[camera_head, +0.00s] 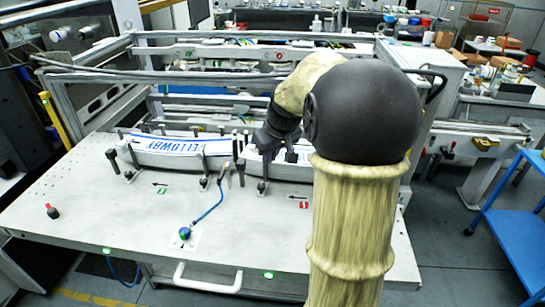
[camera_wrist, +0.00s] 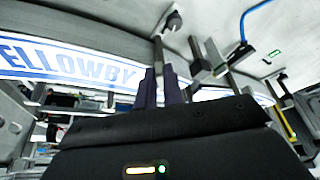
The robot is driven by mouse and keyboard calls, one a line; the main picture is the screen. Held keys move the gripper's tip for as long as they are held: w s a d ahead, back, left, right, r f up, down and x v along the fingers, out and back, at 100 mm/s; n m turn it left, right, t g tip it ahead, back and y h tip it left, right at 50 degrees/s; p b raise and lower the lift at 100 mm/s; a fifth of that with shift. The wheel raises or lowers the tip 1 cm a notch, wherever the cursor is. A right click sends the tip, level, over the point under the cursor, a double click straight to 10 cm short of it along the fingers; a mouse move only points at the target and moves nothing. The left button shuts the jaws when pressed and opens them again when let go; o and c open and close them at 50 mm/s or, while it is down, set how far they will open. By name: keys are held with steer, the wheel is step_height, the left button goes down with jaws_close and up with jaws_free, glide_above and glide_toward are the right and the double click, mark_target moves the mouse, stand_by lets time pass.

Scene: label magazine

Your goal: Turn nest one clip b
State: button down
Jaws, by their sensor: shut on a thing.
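My gripper (camera_head: 264,148) is in front of the right part of the label rail, above the red 1 sign (camera_head: 303,205). In the wrist view its dark fingers (camera_wrist: 160,88) are together on a clip (camera_wrist: 158,52), a thin upright rod with a dark knob end. That clip also shows in the head view (camera_head: 262,186), below the fingers. I cannot read a letter on it. A white label stack with blue lettering (camera_head: 185,145) lies in the rail to the left; its lettering also shows in the wrist view (camera_wrist: 70,62). My arm hides part of nest one.
Other black-knobbed clips (camera_head: 112,155) stand along the rail. A dark post (camera_wrist: 198,60) is close beside my fingers. A blue cord (camera_head: 210,205) runs to a round blue-green device (camera_head: 185,232). The front tabletop (camera_head: 110,220) is mostly clear.

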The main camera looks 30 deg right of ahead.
steer(key=shift+w+a+m+g+h+b, duration=0.15)
steer(key=shift+a+m+h+b, duration=0.3)
steer(key=shift+m, duration=1.05)
steer(key=shift+w+a+m+g+h+b, duration=0.1)
steer(key=shift+a+m+g+h, duration=0.35)
steer(key=shift+m, duration=1.05)
steer(key=shift+w+a+m+h+b, duration=0.1)
steer(key=shift+a+m+h+b, duration=0.15)
steer(key=shift+m+h, duration=0.85)
steer(key=shift+m+y, duration=0.3)
steer(key=shift+m, duration=0.2)
steer(key=c, duration=1.5)
jaws_free()
steer(key=b+v, duration=0.2)
steer(key=v, duration=1.5)
steer(key=shift+r, duration=0.2)
